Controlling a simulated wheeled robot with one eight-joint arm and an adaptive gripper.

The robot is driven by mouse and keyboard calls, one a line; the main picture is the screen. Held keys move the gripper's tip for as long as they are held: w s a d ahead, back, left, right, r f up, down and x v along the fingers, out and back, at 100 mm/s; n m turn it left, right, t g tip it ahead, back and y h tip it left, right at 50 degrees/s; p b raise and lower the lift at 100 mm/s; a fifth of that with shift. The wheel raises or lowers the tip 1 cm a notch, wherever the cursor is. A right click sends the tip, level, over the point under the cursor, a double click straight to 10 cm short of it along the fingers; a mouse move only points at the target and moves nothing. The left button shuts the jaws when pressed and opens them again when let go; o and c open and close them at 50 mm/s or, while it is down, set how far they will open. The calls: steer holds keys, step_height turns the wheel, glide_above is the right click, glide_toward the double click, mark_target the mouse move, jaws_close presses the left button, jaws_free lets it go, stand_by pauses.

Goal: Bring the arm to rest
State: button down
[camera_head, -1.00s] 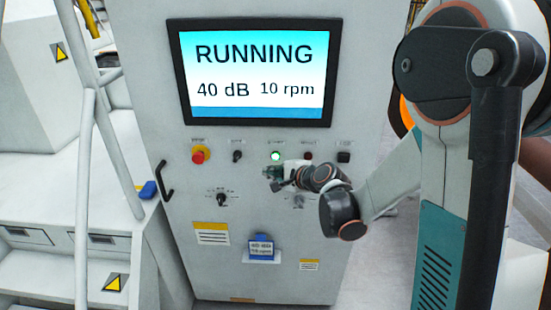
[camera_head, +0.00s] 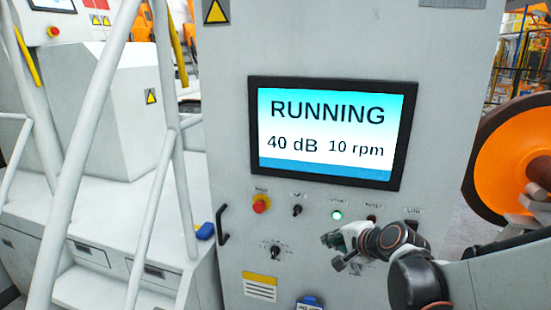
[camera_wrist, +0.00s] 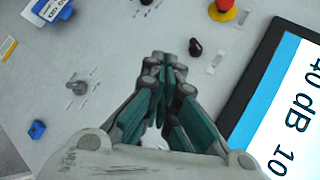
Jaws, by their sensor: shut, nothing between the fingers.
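My gripper (camera_head: 330,240) is in front of the grey control cabinet (camera_head: 225,130), just below the lit green button (camera_head: 336,215) in the head view. In the wrist view its fingers (camera_wrist: 165,60) are closed together with nothing between them. Their tips lie near a black knob (camera_wrist: 195,47) in the picture; I cannot tell the gap to the panel. The screen (camera_head: 330,135) reads RUNNING, 40 dB, 10 rpm. My arm reaches in from the lower right.
A red emergency stop (camera_head: 261,204), a selector switch (camera_head: 297,210) and a rotary knob (camera_head: 275,250) stick out of the panel. A black handle (camera_head: 222,225) is at its left edge. White railings (camera_head: 85,130) stand left. An orange wheel (camera_head: 515,165) is at right.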

steer(key=s+d+f+n+g+h+b, duration=0.1)
steer(key=s+n, duration=0.5)
steer(key=s, duration=0.7)
steer(key=s+d+f+n+g+h+b, duration=0.1)
steer(key=s+n+g+h+b, duration=0.1)
steer(key=s+n, duration=0.5)
steer(key=s+h+b, duration=0.1)
steer(key=s+b, duration=0.1)
steer(key=s, duration=0.3)
steer(key=shift+s+d+f+g, duration=0.3)
steer(key=shift+s+d+f, duration=0.05)
steer(key=shift+s, duration=0.05)
